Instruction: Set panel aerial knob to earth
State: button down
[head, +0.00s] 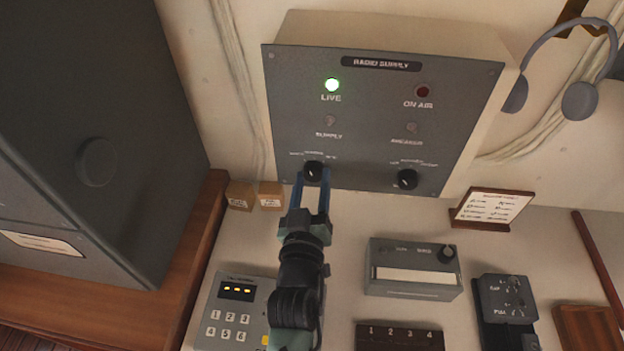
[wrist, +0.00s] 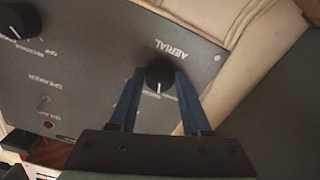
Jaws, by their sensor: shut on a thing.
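The grey radio supply panel (head: 375,125) is on the wall in the head view. Its lower left black knob (head: 314,170) sits below a small scale too blurred to read. In the wrist view this knob (wrist: 160,73) has the word AERIAL beside it, and its white pointer mark points down in the picture, towards my gripper's palm. My gripper (head: 312,182) reaches up from below with a blue finger on each side of the knob. In the wrist view my gripper (wrist: 159,88) is shut on the knob, its fingertips against the knob's sides.
A second black knob (head: 407,179) is at the panel's lower right. Below stand a keypad (head: 232,312), a grey box (head: 413,268) and a framed card (head: 492,208). A headset (head: 579,100) hangs at right.

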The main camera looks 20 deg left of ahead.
jog(key=n, duration=0.5)
jog(key=shift+p, duration=0.4)
dwell(0.3)
jog(key=shift+c, duration=1.8)
grip_release()
jog(key=b+v, duration=0.2)
jog(key=v, duration=1.1)
